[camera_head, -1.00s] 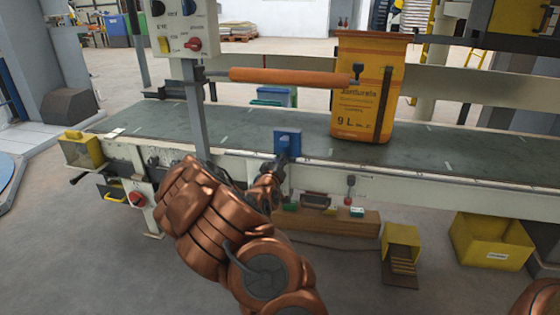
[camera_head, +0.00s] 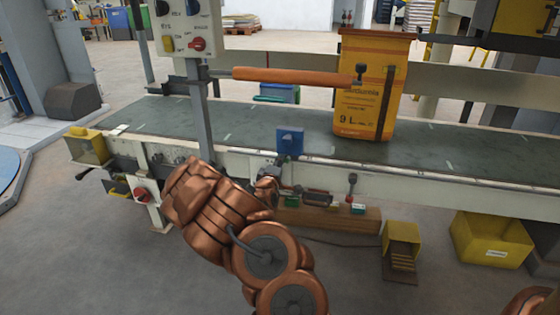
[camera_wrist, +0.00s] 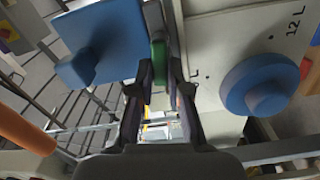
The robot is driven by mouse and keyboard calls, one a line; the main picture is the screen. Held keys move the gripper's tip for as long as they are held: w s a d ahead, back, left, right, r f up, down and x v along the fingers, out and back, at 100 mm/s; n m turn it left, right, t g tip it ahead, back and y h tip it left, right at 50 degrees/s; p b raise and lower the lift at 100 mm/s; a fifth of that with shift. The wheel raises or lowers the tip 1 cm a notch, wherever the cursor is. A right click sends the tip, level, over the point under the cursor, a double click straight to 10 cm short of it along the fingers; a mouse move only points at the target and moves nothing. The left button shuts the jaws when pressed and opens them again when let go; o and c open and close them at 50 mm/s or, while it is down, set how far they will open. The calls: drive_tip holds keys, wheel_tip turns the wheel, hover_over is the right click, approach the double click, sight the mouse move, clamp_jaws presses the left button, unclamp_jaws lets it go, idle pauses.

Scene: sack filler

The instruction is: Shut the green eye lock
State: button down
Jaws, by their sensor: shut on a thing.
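In the wrist view a narrow green piece (camera_wrist: 158,52), which I take to be the green eye lock, stands between the fingers of my gripper (camera_wrist: 160,76). The fingers are shut on it. A blue block (camera_wrist: 97,42) is just left of them and a round blue knob (camera_wrist: 257,85) is to their right, near a "12 L" mark. In the head view my gripper (camera_head: 277,180) is at the conveyor's front side, below the blue block (camera_head: 290,142). The green piece cannot be made out there, and my arm hides part of the front.
A control box (camera_head: 185,28) is on a post at left. A small lever (camera_head: 351,187) sticks out right of my gripper. A yellow bin (camera_head: 490,240) is on the floor.

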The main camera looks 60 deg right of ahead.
drive_tip(key=shift+f+n, duration=0.2)
drive_tip(key=shift+n, duration=0.8)
drive_tip(key=c, duration=1.1)
unclamp_jaws()
drive_tip(key=shift+a, duration=0.1)
drive_tip(key=shift+v, duration=3.65)
drive_tip(key=shift+r, duration=0.1)
